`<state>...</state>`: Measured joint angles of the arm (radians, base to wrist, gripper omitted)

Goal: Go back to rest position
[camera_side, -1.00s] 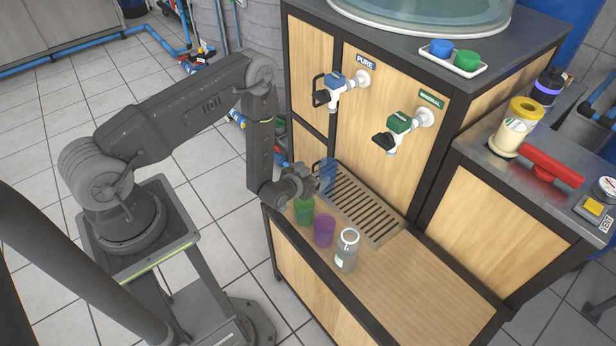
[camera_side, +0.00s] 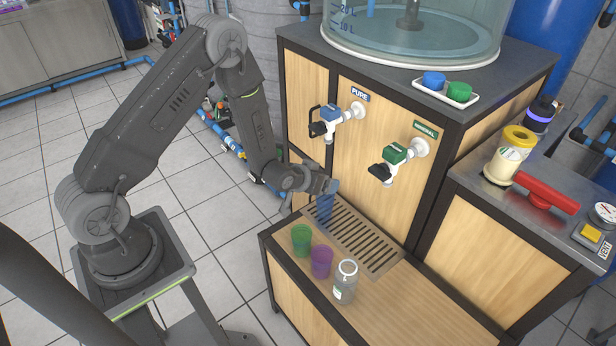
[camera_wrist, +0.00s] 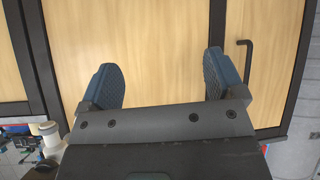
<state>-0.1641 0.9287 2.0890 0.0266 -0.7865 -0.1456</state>
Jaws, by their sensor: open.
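My gripper (camera_side: 330,187) is open, with dark blue-grey fingers. In the side view it hangs in front of the wooden cabinet, a little above a translucent blue cup (camera_side: 323,208) on the slotted drip grate (camera_side: 365,243). My gripper partly hides that cup's top. In the wrist view the two fingers (camera_wrist: 160,78) are spread wide with nothing between them, facing wood panels. A green cup (camera_side: 302,241), a purple cup (camera_side: 321,262) and a clear bottle (camera_side: 345,283) stand on the wooden ledge, apart from my gripper.
The blue PURE tap (camera_side: 330,121) juts out above my gripper, and the green MINERAL tap (camera_side: 391,158) is to its right. A white tray (camera_side: 418,84) with blue and green caps sits on the cabinet. The ledge's right part (camera_side: 440,310) is bare.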

